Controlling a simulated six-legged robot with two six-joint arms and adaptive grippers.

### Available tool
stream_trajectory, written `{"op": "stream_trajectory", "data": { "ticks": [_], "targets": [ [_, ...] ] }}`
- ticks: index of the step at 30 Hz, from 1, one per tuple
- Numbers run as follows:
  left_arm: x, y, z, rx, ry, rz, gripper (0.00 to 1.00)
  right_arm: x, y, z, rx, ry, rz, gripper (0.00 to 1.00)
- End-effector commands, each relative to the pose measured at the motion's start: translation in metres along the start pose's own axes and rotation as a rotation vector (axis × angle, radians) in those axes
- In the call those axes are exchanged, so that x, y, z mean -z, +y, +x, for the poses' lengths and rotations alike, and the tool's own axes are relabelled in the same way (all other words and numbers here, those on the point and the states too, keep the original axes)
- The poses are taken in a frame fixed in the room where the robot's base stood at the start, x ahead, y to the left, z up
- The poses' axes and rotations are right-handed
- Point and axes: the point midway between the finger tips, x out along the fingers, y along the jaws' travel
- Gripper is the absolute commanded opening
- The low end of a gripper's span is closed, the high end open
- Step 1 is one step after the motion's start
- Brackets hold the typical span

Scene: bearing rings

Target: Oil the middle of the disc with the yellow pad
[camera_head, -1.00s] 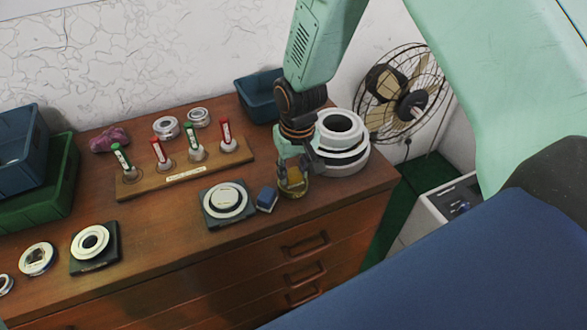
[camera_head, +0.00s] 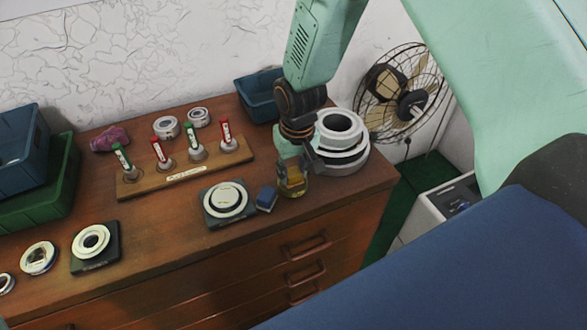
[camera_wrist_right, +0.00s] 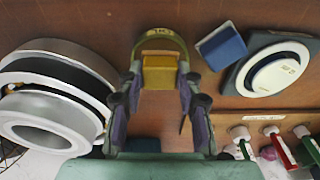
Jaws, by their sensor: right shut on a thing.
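The yellow pad (camera_wrist_right: 159,72) is between the fingers of my right gripper (camera_wrist_right: 157,90), which is shut on it. In the head view my right gripper (camera_head: 291,180) points down at the dresser's right part. A round olive rim (camera_wrist_right: 160,36) curves around the pad's far side; I cannot tell whether the pad touches it. The white disc (camera_head: 226,200) lies flat on a dark square base, left of my right gripper. It also shows at the right of the wrist view (camera_wrist_right: 275,74). My left gripper is not in view.
A blue block (camera_head: 266,198) sits between the disc and my right gripper. Stacked large rings (camera_head: 342,160) stand close on the gripper's right. A wooden rack (camera_head: 190,172) with several red and green-handled tools is behind the disc. Another ring (camera_head: 91,241) lies on a base at left.

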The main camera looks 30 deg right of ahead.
Motion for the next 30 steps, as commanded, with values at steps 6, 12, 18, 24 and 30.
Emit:
{"op": "stream_trajectory", "data": {
  "ticks": [6, 12, 18, 24, 30],
  "targets": [
    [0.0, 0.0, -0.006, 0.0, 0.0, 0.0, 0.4, 0.0, 0.0, -0.005, 0.0, -0.003, 0.0, 0.1],
    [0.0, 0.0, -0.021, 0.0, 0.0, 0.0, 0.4, 0.002, 0.0, -0.021, 0.0, -0.001, 0.0, 0.1],
    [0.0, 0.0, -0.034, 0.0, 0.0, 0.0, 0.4, 0.004, 0.0, -0.034, 0.0, -0.001, 0.0, 0.1],
    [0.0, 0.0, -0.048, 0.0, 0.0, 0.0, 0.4, 0.006, 0.0, -0.048, 0.0, -0.001, 0.0, 0.1],
    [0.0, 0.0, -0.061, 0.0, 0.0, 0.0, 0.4, 0.007, 0.0, -0.061, 0.0, -0.001, 0.0, 0.1]
  ]
}}
